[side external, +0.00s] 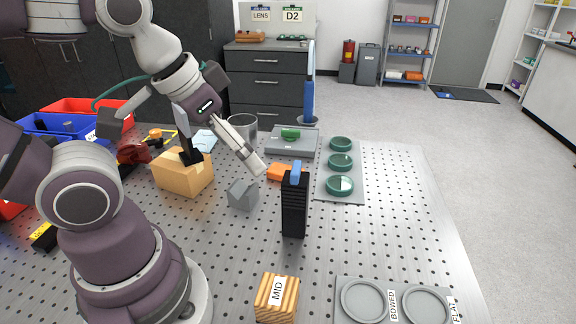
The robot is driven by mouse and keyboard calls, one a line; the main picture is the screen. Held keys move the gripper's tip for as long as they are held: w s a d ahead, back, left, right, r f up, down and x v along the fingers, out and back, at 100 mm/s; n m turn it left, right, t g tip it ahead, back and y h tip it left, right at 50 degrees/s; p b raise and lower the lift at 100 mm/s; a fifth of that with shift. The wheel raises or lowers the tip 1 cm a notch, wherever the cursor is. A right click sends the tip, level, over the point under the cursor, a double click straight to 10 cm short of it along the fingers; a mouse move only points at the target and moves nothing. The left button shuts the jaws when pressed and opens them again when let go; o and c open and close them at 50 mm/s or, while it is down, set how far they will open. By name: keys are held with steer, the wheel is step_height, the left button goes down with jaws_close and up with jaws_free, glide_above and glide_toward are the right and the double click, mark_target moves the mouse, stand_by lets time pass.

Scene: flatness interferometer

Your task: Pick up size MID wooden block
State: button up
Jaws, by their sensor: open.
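The wooden block labelled MID (261,293) sits on the perforated metal table at the bottom centre of the side external view. It has light and dark striped wood and a white label, and its bottom edge is close to the frame edge. My gripper (222,161) is open, with its fingers spread wide, well behind and to the left of the block. One dark finger shows in front of a tan box (173,181), and a pale finger reaches towards a grey block. I cannot tell whether either finger touches anything. Nothing shows held between them.
A black upright finned block (294,212) with a blue top stands behind the MID block. A grey angled block (242,196) and an orange piece (279,172) are near my gripper. A grey plate (372,284) with BOWED and FLAT rings lies right of MID. The table's right side is clear.

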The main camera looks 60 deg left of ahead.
steer(key=shift+o, duration=0.2)
steer(key=m+g, duration=0.5)
steer(key=m, duration=0.4)
glide_above(277, 290)
steer(key=f, duration=1)
steer(key=shift+w+d+f, duration=0.1)
steer(key=shift+w+f, duration=0.05)
steer(key=shift+w, duration=0.25)
steer(key=shift+g, duration=0.3)
steer(key=f, duration=1)
steer(key=shift+s+f, duration=0.35)
steer(key=shift+s, duration=0.05)
steer(key=shift+c, duration=0.2)
steer(key=c, duration=1.2)
